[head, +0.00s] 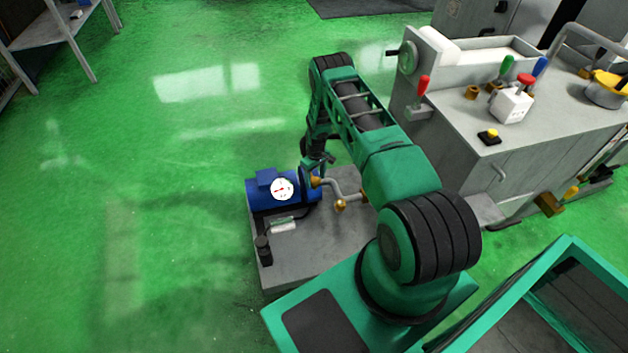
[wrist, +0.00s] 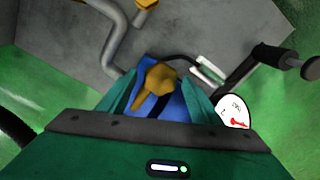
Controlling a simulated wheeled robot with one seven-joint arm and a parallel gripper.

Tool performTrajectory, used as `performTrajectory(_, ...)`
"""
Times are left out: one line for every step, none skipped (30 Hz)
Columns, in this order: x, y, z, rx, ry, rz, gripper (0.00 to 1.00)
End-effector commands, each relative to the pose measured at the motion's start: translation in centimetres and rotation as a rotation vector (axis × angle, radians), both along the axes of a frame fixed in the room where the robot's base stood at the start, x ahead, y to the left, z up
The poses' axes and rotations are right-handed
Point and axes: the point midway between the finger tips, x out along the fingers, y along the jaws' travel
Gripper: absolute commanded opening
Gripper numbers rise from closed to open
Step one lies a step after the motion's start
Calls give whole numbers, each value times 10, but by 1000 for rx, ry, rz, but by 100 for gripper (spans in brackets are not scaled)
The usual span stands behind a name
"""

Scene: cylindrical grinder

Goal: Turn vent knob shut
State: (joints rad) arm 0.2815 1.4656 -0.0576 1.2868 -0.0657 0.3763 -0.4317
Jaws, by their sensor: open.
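A blue pump unit (head: 258,188) with a white round gauge (head: 281,188) sits on a grey base plate (head: 285,262). A brass knob (head: 315,181) is at its right end, beside a bent grey pipe. In the wrist view the brass knob (wrist: 160,82) lies between the two teal fingers, against the blue body. My gripper (wrist: 160,92) is open, with a finger to each side of the knob; I cannot tell whether either touches it. In the head view my gripper (head: 314,168) is small, just above the knob and partly hidden by dark wrist parts.
The bent pipe (head: 345,193) carries a second brass fitting (head: 341,205) close to the right. A dark post (head: 263,248) stands at the plate's front left. The grey grinder (head: 465,128) with levers stands to the right.

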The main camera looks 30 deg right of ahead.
Motion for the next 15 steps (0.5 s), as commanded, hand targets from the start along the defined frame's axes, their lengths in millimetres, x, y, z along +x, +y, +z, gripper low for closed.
performTrajectory(0, 0, 0, 0, 0, 0, 58)
performTrajectory(0, 0, 0, 0, 0, 0, 58)
performTrajectory(0, 0, 0, 0, 0, 0, 58)
performTrajectory(0, 0, 0, 0, 0, 0, 54)
performTrajectory(0, 0, 0, 0, 0, 0, 46)
performTrajectory(0, 0, 0, 0, 0, 0, 37)
performTrajectory(0, 0, 0, 0, 0, 0, 30)
performTrajectory(0, 0, 0, 0, 0, 0, 23)
performTrajectory(0, 0, 0, 0, 0, 0, 17)
performTrajectory(0, 0, 0, 0, 0, 0, 17)
performTrajectory(0, 6, 1, 0, 0, 2, 17)
performTrajectory(0, 4, 1, 0, 0, 2, 17)
performTrajectory(1, 4, 1, 0, 0, 1, 17)
performTrajectory(1, 4, 1, 0, 0, 0, 17)
performTrajectory(1, 4, 0, 0, 0, -3, 17)
